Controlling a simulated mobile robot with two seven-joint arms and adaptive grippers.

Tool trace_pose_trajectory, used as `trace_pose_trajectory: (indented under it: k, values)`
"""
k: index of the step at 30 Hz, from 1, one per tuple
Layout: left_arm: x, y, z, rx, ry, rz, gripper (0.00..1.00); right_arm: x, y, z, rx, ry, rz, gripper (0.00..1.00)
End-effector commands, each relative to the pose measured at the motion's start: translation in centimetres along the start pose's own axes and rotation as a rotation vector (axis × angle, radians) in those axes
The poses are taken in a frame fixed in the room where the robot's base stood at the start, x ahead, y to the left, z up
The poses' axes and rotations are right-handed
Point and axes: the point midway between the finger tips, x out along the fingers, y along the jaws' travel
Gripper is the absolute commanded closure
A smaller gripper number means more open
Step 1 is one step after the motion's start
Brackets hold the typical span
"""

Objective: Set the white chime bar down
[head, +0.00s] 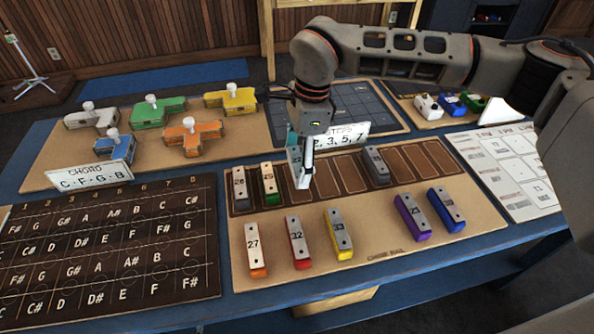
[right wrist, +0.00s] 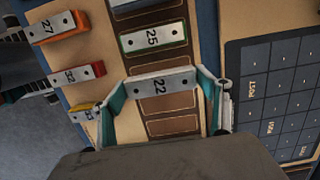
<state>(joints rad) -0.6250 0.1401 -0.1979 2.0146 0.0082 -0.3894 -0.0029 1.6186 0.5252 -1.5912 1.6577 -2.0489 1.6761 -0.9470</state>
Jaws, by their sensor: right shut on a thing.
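The white chime bar (head: 303,176), numbered 22, is held in my right gripper (head: 300,155), over the dark slotted chime rail (head: 333,178). In the right wrist view the bar (right wrist: 160,85) lies across between the two teal-padded fingers of my right gripper (right wrist: 162,88), one at each end. Empty rail slots show below and beside it. The green bar 25 (head: 269,184) sits in the rail to its left. I cannot tell whether the bar's underside touches the rail. My left gripper is not in view.
A grey bar (head: 239,188) and another grey bar (head: 376,166) sit in the rail. In front lie loose bars: orange 27 (head: 256,248), red 32 (head: 298,243), yellow 33 (head: 339,234), purple (head: 412,217) and blue (head: 446,209). A white sign (head: 345,136) stands behind the rail.

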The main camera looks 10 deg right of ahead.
Motion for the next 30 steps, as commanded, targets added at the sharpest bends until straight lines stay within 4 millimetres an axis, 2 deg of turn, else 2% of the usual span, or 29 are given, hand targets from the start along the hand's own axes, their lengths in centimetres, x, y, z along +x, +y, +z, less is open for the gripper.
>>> trace_pose_trajectory:
  k: [7, 19, 20, 21, 22, 30]
  values:
    - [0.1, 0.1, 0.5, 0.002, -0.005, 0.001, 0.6, 3.5, 0.1, -0.5, 0.001, 0.0, 0.004, 0.48]
    - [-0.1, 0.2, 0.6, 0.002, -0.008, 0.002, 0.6, 4.0, 0.0, -0.6, 0.0, 0.0, 0.001, 0.48]
    - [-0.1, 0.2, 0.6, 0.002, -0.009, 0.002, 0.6, 4.0, 0.0, -0.6, 0.0, 0.0, 0.001, 0.23]
    - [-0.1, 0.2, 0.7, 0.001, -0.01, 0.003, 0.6, 4.0, 0.0, -0.6, 0.0, 0.0, 0.001, 0.13]
    - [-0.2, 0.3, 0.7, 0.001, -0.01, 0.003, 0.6, 4.0, 0.0, -0.6, 0.0, 0.0, 0.001, 0.09]
    - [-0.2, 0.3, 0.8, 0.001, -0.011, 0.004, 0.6, 4.0, 0.0, -0.6, 0.0, 0.0, 0.001, 0.09]
